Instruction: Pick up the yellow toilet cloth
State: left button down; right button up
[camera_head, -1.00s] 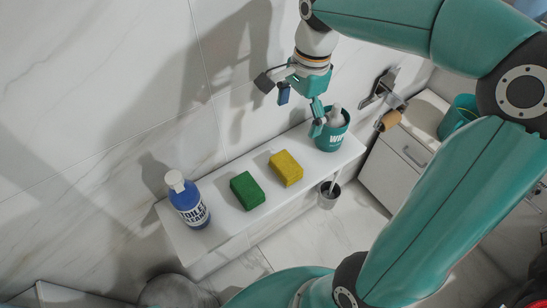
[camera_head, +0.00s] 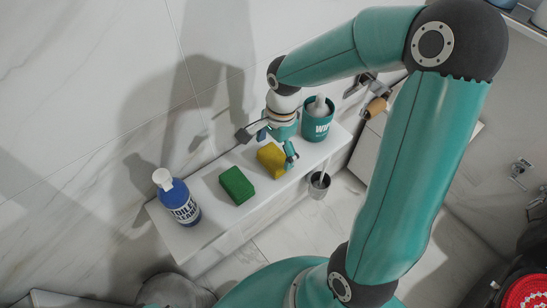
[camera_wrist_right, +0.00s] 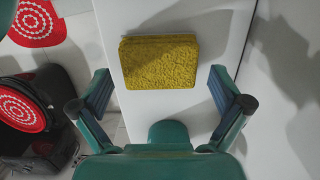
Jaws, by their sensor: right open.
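The yellow cloth (camera_head: 270,158) is a thick, sponge-like block on the white shelf (camera_head: 217,222). My right gripper (camera_head: 272,147) is over it, with one finger in front of the cloth at its right side in the head view. In the right wrist view, the yellow cloth (camera_wrist_right: 159,62) lies ahead of the open fingers of my right gripper (camera_wrist_right: 163,92), centred between them. Nothing is held in it. My left gripper is not in view.
A green block (camera_head: 237,185) lies left of the yellow cloth. A blue toilet cleaner bottle (camera_head: 178,200) stands at the shelf's left end. A teal wipes tub (camera_head: 317,123) stands close to the right. A grey brush holder (camera_head: 318,186) is beside the shelf.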

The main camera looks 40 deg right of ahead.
aim_at(274, 156)
jog(key=shift+a+f, duration=0.15)
jog(key=shift+f, duration=1.15)
jog(key=c, duration=0.8)
jog(key=shift+c, duration=0.2)
jog(key=shift+r, duration=0.1)
notch_tip(274, 156, up, 20)
